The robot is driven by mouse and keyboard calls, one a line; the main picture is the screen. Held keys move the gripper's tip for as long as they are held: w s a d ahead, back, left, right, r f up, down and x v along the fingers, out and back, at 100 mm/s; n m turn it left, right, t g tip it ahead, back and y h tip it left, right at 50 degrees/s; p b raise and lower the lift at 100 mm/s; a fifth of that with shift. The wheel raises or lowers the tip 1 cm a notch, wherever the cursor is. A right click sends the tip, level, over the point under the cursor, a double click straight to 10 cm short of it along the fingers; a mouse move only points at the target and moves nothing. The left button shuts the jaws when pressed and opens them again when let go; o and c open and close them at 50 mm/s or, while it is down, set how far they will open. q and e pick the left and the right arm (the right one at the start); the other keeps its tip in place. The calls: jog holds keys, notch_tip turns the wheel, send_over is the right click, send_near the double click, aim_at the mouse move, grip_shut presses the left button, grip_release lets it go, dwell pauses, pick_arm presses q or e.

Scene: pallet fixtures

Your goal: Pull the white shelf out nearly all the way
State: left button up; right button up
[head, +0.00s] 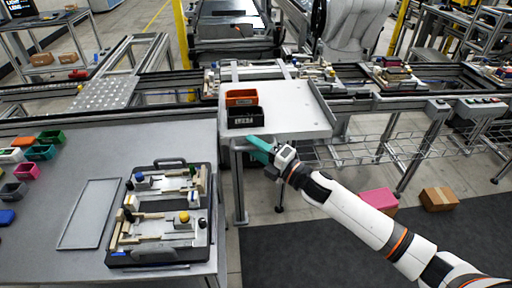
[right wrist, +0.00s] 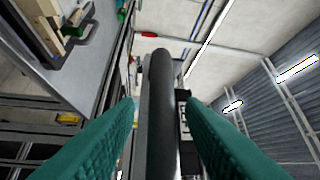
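The white shelf (head: 300,110) is in the middle of the head view, jutting from the frame behind it. It bears an orange bin (head: 241,97) and a black bin (head: 244,117). My right gripper (head: 258,146), with teal fingers, is at the shelf's front edge, low and near its left side. In the right wrist view, a dark rounded handle bar (right wrist: 162,110) stands between the fingers of my right gripper (right wrist: 160,112). A gap shows on both sides of the bar, so the gripper is open around it. The head view hides the handle. My left gripper is not in view.
A grey table (head: 80,230) at left holds a black fixture tray (head: 160,262), an empty grey tray (head: 90,213) and several coloured bins. A pink box (head: 380,200) and a cardboard box (head: 438,198) are at lower right. Dark floor in front of the shelf is clear.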

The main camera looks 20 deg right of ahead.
jog(key=b+v, duration=0.4)
jog(key=v, duration=0.8)
jog(key=shift+b, duration=0.3)
jog(key=shift+f, duration=0.15)
